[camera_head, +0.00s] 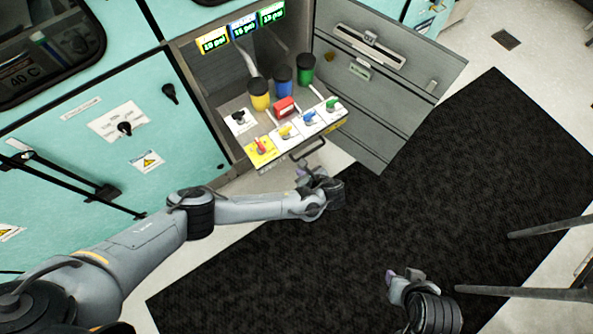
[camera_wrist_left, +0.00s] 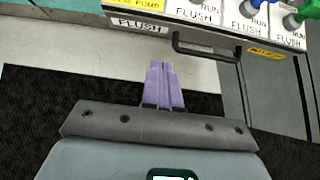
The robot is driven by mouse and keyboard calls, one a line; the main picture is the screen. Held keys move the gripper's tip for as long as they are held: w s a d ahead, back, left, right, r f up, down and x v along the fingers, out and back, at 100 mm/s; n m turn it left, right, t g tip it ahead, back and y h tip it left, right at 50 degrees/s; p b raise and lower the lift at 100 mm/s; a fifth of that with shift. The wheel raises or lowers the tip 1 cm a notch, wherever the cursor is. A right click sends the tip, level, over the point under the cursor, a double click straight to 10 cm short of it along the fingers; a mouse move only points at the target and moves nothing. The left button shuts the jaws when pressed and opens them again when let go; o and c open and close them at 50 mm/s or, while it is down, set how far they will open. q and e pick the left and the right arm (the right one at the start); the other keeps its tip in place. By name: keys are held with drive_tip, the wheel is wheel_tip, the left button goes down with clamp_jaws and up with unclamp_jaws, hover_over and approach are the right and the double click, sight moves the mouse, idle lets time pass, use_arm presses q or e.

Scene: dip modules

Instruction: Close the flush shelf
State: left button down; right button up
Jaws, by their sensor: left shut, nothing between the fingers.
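The flush shelf (camera_head: 296,142) is pulled out of the cabinet and carries several coloured valve handles on labelled plates. Its front edge and dark handle (camera_wrist_left: 205,48) show at the top of the left wrist view; the handle also shows in the head view (camera_head: 308,150). My left gripper (camera_head: 302,170) is just in front of the shelf, near the handle. In the left wrist view its purple fingers (camera_wrist_left: 163,80) are together and empty, apart from the handle in the picture. My right gripper (camera_head: 398,280) is low over the black mat, away from the shelf; its finger gap is too small to judge.
Yellow, blue and green cups (camera_head: 282,78) and a red block (camera_head: 284,107) stand on the shelf. The open cabinet door (camera_head: 385,75) is to the right of the shelf. Teal cabinet panels (camera_head: 120,130) are at left. The black mat (camera_head: 450,190) leaves free floor in front.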

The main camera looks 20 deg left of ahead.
sight(281, 155)
use_arm(q)
drive_tip(key=b+x, duration=0.1)
drive_tip(key=x, duration=0.2)
drive_tip(key=a+r+b+x, duration=0.1)
drive_tip(key=x, duration=0.3)
drive_tip(key=b+x, duration=0.1)
drive_tip(key=x, duration=0.3)
drive_tip(key=shift+w+a+r, duration=0.2)
drive_tip(key=shift+w+r, duration=0.05)
drive_tip(key=shift+w, duration=0.1)
drive_tip(key=shift+w+a, duration=0.25)
drive_tip(key=shift+a, duration=0.1)
drive_tip(key=shift+w+a, duration=0.1)
drive_tip(key=shift+a, duration=0.05)
